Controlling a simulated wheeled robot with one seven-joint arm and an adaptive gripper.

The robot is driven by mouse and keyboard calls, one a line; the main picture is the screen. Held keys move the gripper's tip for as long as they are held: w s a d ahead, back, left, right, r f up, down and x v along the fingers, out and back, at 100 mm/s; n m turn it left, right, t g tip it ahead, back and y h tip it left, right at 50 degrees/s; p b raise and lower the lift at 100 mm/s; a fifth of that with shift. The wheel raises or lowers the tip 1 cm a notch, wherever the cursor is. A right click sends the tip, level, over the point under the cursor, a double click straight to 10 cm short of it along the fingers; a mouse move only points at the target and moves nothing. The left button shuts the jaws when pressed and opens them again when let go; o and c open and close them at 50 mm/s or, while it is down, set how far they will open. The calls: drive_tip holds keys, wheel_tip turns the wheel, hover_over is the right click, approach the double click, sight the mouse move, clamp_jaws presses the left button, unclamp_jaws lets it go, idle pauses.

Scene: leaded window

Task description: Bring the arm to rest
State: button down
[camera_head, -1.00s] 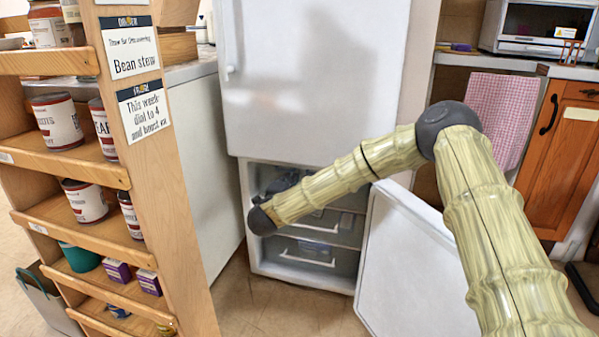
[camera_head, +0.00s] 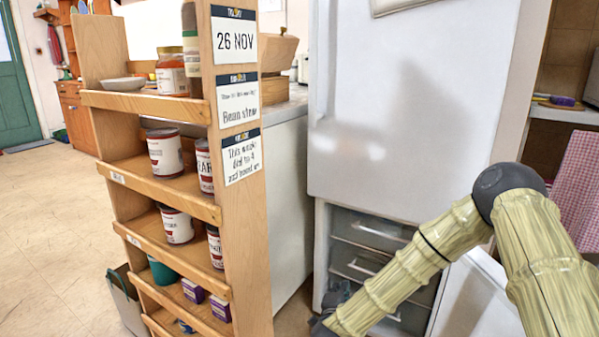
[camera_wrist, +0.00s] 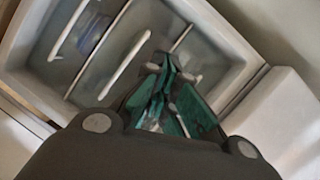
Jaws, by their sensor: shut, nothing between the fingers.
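My arm (camera_head: 408,272) reaches from the right of the head view, bent at a dark elbow, with its forearm sloping down to the left. Its dark far end sits at the bottom edge in front of the open lower freezer compartment. My gripper (camera_wrist: 165,72) shows in the wrist view with its teal fingers together and nothing held between them. Beyond the fingers are the drawers (camera_wrist: 100,48) of the open compartment. The picture does not show clearly how far the fingertips are from the drawers.
The white fridge-freezer (camera_head: 400,110) has its lower door (camera_head: 478,300) open, behind my arm. A wooden shelf rack (camera_head: 245,215) with cans and cards stands left of it. Open floor (camera_head: 50,220) lies at the far left. A pink checked towel (camera_head: 578,185) hangs at the right.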

drive_tip(key=s+a+f+n+g+y, duration=0.1)
drive_tip(key=s+f+n+g+y, duration=0.7)
drive_tip(key=s+f, duration=1.3)
drive_tip(key=s+d+f+n+g+h+p, duration=0.1)
drive_tip(key=s+d+n+g+h, duration=0.25)
drive_tip(key=s, duration=1.15)
drive_tip(key=s+d+f+n+g, duration=0.1)
drive_tip(key=s+d+n+g, duration=0.35)
drive_tip(key=s, duration=0.95)
wheel_tip(320, 180, up, 38)
drive_tip(key=d+t+p, duration=0.1)
drive_tip(key=p, duration=3.7)
drive_tip(key=shift+f+n, duration=0.15)
drive_tip(key=shift+n, duration=0.25)
